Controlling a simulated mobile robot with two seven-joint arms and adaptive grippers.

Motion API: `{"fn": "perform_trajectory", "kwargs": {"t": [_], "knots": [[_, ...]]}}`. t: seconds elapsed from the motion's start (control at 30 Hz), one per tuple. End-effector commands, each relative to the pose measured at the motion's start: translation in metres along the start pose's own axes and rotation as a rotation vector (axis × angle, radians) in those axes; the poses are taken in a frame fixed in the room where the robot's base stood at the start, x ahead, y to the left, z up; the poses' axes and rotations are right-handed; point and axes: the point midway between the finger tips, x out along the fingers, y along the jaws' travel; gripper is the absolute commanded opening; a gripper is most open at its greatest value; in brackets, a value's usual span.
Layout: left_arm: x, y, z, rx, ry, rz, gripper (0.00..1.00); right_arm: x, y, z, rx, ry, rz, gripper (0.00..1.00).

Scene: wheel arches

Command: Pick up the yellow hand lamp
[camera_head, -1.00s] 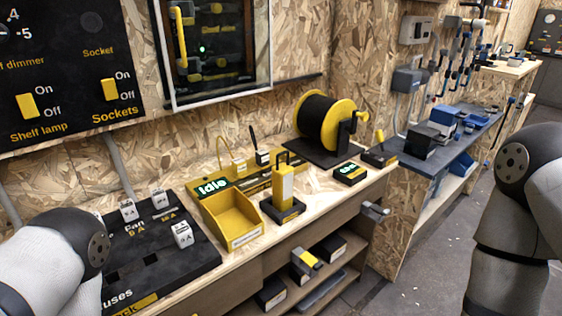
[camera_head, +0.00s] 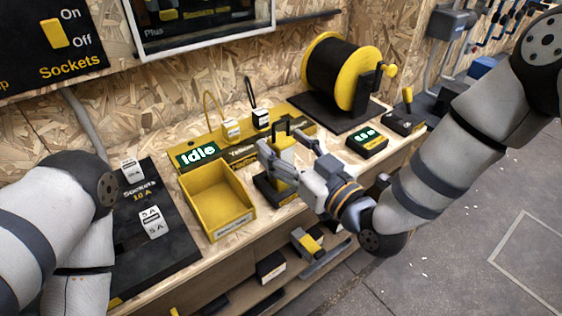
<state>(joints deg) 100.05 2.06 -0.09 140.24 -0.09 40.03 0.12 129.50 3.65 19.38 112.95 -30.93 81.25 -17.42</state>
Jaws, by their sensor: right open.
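The yellow hand lamp (camera_head: 284,153) stands upright on its black base (camera_head: 268,190) on the wooden bench, with a black hook on top. My right gripper (camera_head: 278,166) reaches in from the right. Its fingers are open at the lamp's body and hide part of it. I cannot tell whether they touch the lamp. My left arm (camera_head: 60,215) is at the left edge; its gripper is out of the picture.
A yellow bin (camera_head: 232,222) stands just left of the lamp. Behind are small plugs and a green "Idle" display (camera_head: 197,154). A yellow-black cable reel (camera_head: 345,72) and a small display box (camera_head: 367,141) stand to the right. A shelf below holds several items.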

Motion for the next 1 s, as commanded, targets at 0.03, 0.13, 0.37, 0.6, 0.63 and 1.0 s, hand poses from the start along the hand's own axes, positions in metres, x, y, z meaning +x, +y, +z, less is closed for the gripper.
{"fn": "perform_trajectory", "kwargs": {"t": [0.03,0.13,0.37,0.6,0.63,1.0], "knots": [[0.002,0.0,0.001,0.0,-0.004,0.0,0.4,0.008,0.0,0.001,-0.001,0.001,0.0,0.6],[0.002,0.0,0.001,0.0,-0.005,0.0,0.4,0.016,0.0,0.001,-0.001,-0.001,0.0,0.6],[0.002,0.0,0.001,0.0,-0.004,0.0,0.4,0.017,0.0,0.0,0.0,-0.001,0.001,0.53],[0.002,0.0,0.001,0.0,-0.004,0.0,0.4,0.016,0.001,0.0,0.0,-0.002,0.001,0.0],[0.002,0.0,0.001,0.0,-0.004,0.0,0.4,0.016,0.001,0.0,0.0,-0.002,0.001,0.0],[-0.001,0.0,-0.001,0.0,0.004,0.0,0.4,0.017,0.001,-0.011,-0.003,0.004,0.001,0.0]]}}
